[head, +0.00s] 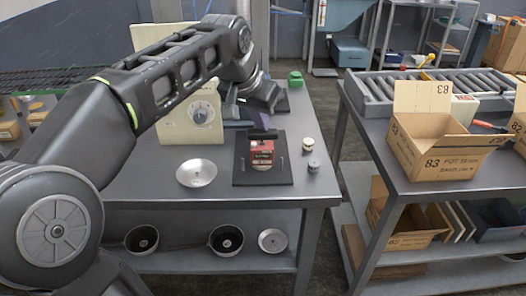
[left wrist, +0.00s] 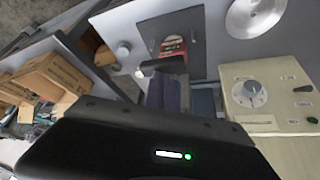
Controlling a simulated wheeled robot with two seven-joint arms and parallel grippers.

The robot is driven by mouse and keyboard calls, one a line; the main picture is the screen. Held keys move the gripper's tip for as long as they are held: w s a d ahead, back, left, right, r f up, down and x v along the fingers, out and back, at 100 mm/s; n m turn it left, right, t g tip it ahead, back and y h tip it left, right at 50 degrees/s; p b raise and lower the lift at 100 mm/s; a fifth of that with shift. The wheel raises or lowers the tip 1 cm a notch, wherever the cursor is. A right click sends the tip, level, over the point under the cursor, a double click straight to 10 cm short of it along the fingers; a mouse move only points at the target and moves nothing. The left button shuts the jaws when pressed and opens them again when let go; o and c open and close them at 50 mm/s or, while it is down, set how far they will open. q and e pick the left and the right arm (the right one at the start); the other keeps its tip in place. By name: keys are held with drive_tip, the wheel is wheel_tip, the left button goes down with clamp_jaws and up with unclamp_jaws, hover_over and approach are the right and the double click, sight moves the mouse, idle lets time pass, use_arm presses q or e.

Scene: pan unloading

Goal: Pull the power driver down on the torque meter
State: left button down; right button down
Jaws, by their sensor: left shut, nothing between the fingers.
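The torque meter appears to be the red device (head: 262,152) on a black plate (head: 243,178) on the grey table; it also shows in the left wrist view (left wrist: 173,47). A black cylindrical part (head: 262,134) lies across its far side; I cannot tell whether it belongs to the power driver. It also shows in the left wrist view (left wrist: 165,65). A purple-grey block (left wrist: 167,93) stands behind it. My left gripper (head: 264,98) points down over the table behind the torque meter, shut and empty; its fingertips are not clear. My right gripper is out of view.
A beige box with a dial (head: 190,122) stands left of the meter. An open cardboard box (head: 430,145) sits on the right table, across a gap.

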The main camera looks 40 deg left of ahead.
use_arm(q)
drive_tip(key=shift+f, duration=0.2)
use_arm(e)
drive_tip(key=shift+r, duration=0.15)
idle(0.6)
